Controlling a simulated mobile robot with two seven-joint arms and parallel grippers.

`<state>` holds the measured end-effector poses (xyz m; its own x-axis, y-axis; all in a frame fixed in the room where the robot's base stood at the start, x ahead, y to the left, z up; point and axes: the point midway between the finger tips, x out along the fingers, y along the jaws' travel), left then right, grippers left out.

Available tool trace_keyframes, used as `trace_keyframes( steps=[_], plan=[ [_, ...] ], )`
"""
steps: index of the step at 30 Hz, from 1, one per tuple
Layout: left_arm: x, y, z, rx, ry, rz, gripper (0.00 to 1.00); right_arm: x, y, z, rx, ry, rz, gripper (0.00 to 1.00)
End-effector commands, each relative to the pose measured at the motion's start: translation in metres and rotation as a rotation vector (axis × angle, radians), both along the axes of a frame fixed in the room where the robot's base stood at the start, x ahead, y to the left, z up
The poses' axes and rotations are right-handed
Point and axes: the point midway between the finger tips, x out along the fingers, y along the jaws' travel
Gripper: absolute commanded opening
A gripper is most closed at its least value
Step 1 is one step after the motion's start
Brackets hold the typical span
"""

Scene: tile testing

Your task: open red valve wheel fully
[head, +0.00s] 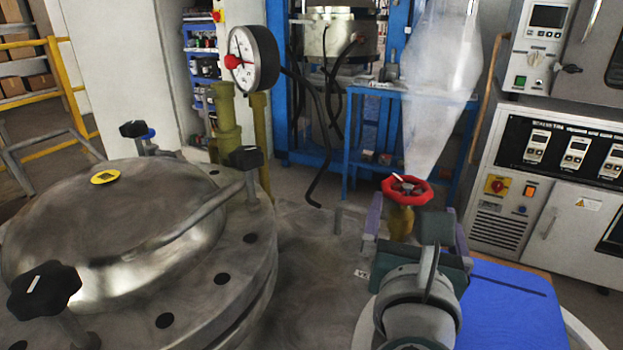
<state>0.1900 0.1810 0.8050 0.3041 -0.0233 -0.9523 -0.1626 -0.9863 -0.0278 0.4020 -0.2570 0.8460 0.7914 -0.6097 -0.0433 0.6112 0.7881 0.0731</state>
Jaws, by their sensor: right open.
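The red valve wheel (422,195) sits on top of a yellow valve stem (400,222) at the right of centre in the head view. A white mark or pointer shows on the wheel's upper face. My right gripper (405,215) is just in front of and below the wheel. Its purple fingers are spread to either side of the yellow stem. The fingers look open, and I cannot tell whether either one touches the stem or wheel. My left gripper is not in view.
A large steel vessel lid (110,225) with black knobs (44,290) fills the left. A pressure gauge (252,60) on a yellow pipe stands behind it. A blue panel (510,305) lies at lower right. Control cabinets (550,150) stand at the right, a blue frame (278,80) behind.

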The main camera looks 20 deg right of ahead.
Motion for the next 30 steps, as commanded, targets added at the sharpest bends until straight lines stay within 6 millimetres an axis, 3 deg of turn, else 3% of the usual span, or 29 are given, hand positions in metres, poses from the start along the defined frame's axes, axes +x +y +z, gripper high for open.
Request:
trace_keyframes(
  steps=[5, 18, 30],
  plan=[
    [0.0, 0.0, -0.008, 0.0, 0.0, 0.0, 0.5, 0.014, -0.002, 0.0, -0.096, 0.008, 0.031, 1.0],
    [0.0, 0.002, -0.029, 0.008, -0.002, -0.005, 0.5, 0.074, -0.048, -0.001, -0.088, 0.009, 0.026, 1.0],
    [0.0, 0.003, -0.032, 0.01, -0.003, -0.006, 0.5, 0.086, -0.057, 0.001, -0.085, 0.011, 0.027, 1.0]
  ],
)
